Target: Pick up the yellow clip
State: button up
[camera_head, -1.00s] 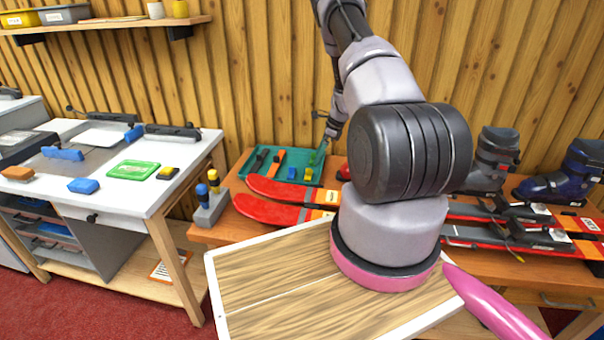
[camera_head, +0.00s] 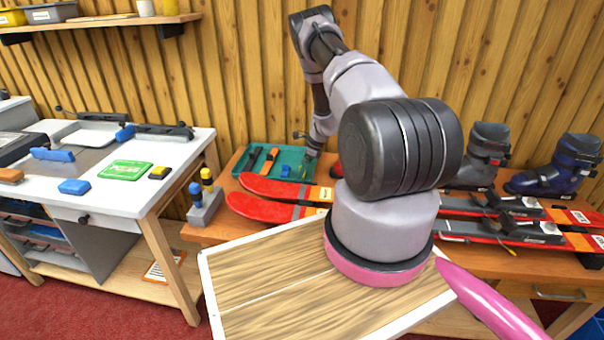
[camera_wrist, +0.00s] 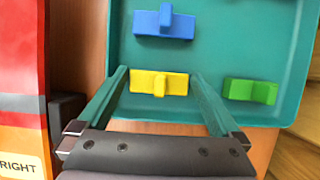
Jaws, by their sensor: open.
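The yellow clip (camera_wrist: 158,83) lies in the teal tray (camera_wrist: 215,40), near its lower edge in the wrist view. My gripper (camera_wrist: 160,75) is open, with one finger on each side of the clip and a small gap at both ends. The fingers appear to reach about level with the clip; their exact height above the tray floor is hard to tell. In the head view my gripper (camera_head: 310,158) is over the right part of the tray (camera_head: 240,163), and I cannot clearly make out the yellow clip there.
A blue clip (camera_wrist: 164,23) lies beyond the yellow one and a green clip (camera_wrist: 250,91) to its right, both in the tray. A red ski (camera_wrist: 20,75) lies left of the tray. Ski boots (camera_head: 490,150) stand further right on the bench.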

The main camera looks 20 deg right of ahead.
jog(key=shift+c, duration=0.3)
jog(key=c, duration=0.9)
jog(key=shift+c, duration=0.2)
jog(key=shift+r, duration=0.15)
